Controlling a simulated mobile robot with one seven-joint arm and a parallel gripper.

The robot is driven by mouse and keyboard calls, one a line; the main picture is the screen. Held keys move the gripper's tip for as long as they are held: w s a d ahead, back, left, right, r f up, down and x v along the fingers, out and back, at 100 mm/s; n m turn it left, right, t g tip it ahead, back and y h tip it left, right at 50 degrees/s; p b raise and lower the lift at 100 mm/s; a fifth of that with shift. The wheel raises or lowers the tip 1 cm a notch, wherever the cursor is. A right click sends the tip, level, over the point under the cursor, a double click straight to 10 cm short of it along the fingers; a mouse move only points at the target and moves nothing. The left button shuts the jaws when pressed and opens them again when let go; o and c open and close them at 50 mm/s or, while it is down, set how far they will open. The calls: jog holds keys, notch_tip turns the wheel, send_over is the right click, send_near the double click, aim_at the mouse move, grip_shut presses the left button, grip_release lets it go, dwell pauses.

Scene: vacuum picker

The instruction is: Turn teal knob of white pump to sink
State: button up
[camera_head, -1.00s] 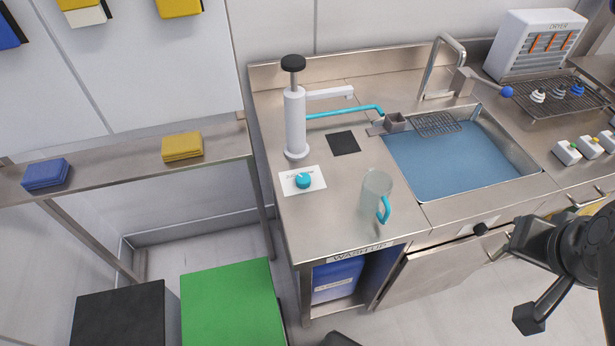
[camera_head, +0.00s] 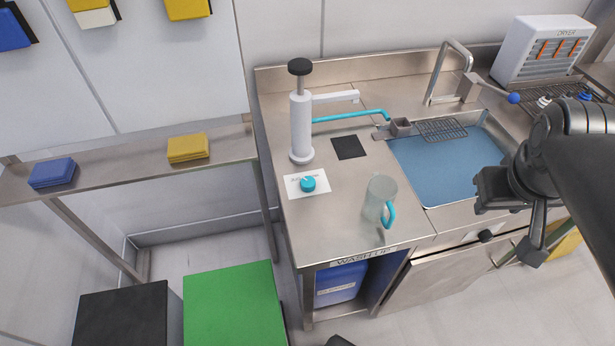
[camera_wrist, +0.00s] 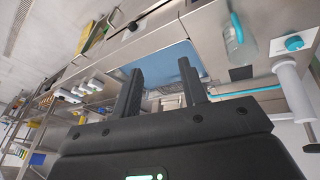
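The teal knob (camera_head: 308,184) sits on a white plate (camera_head: 298,190) on the steel counter, in front of the white pump (camera_head: 301,125) with its black top. The knob also shows at the upper right of the wrist view (camera_wrist: 294,43), near the pump (camera_wrist: 292,92). A teal tube (camera_head: 350,117) runs from the pump side toward the sink (camera_head: 440,170). My gripper (camera_head: 482,191) is over the front of the sink, well to the right of the knob. In the wrist view its two fingers (camera_wrist: 160,83) are spread apart with nothing between them.
A clear jug with a teal handle (camera_head: 381,200) stands on the counter between the knob and my gripper. A black square (camera_head: 348,147) lies behind the knob. A tall tap (camera_head: 447,75) rises behind the sink.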

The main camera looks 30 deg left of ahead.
jog(key=o, duration=0.3)
jog(key=w+a+f+n+g, duration=0.1)
jog(key=w+a+n, duration=0.3)
jog(key=a, duration=0.5)
jog(key=shift+w+n, duration=0.3)
jog(key=shift+n, duration=0.3)
jog(key=n+g, duration=0.3)
jog(key=n, duration=1)
send_near(307, 181)
notch_tip(307, 181, down, 9)
jog(key=shift+w+d+r, duration=0.15)
jog(key=c, duration=1)
jog(key=shift+o, duration=0.2)
